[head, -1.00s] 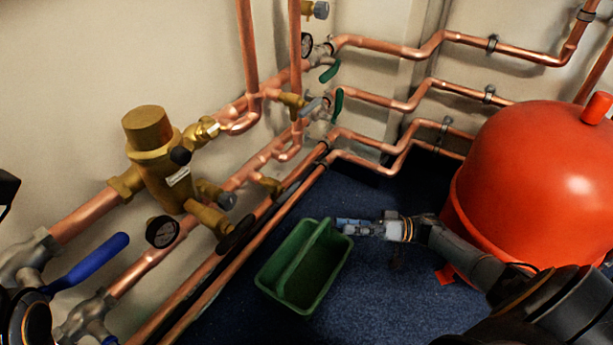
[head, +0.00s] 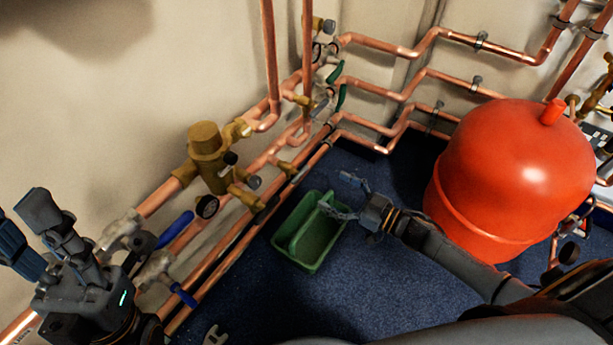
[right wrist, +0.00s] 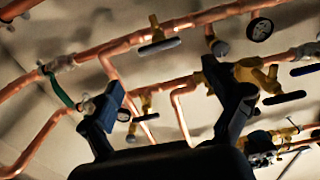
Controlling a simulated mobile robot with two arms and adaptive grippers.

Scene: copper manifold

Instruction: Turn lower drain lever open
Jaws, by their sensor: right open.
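Small brass drain valves sit along the lower copper pipes in the head view. One (head: 242,195) has a dark lever below the brass regulator; another (head: 286,167) is further right. I cannot tell which is the lower drain lever. In the right wrist view, dark levers (right wrist: 160,46) and (right wrist: 284,98) show beyond my fingers. My right gripper (head: 338,194) is open and empty above the floor by the green tray, apart from the pipes; it also shows in the right wrist view (right wrist: 170,88). My left gripper (head: 22,212) is open and empty at the left edge, near blue-handled valves.
A green tray (head: 275,241) lies on the blue floor beside the pipes. A red tank (head: 515,160) stands right of my right gripper. Blue valve handles (head: 176,229) and a brass regulator (head: 206,143) are on the wall pipes.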

